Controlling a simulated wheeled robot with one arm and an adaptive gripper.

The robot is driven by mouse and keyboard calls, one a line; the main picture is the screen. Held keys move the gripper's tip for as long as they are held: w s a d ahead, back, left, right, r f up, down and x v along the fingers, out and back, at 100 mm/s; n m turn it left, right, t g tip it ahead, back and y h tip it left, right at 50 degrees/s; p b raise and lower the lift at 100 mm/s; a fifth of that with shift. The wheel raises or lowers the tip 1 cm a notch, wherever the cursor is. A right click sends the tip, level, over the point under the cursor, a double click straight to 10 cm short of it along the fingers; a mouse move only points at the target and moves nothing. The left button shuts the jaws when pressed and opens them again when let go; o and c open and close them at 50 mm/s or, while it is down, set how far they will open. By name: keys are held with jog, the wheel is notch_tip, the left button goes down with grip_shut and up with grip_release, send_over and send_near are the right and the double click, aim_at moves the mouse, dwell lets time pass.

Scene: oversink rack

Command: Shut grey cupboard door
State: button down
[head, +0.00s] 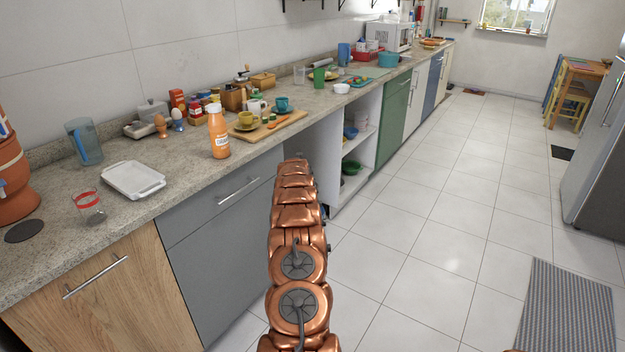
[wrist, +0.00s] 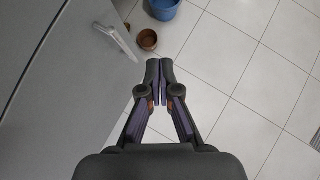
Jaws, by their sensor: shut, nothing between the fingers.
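A grey cupboard front (head: 215,262) stands under the counter, left of my arm in the head view. A long metal handle (head: 238,191) sits on its upper panel. My arm covers its right edge, so I cannot tell whether a door stands ajar there. In the wrist view a large grey panel (wrist: 45,125) fills the left side, with a pale handle (wrist: 117,42) near its right edge and a dark seam across it. My gripper (wrist: 160,62) is shut and empty, right of this panel and apart from it in the picture. The head view hides my gripper behind my arm.
A blue bucket (wrist: 165,9) and a brown bowl (wrist: 148,39) show beyond my fingertips. An open white shelf unit (head: 346,175) with bowls stands right of my arm. Tiled floor (head: 430,230) is clear to the right, up to a striped mat (head: 568,310) and a fridge (head: 597,150).

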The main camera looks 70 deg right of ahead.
jog(key=s+a+r, duration=0.1)
jog(key=s+r, duration=0.4)
jog(key=shift+s+r, duration=0.35)
jog(key=shift+r, duration=0.05)
dwell(0.3)
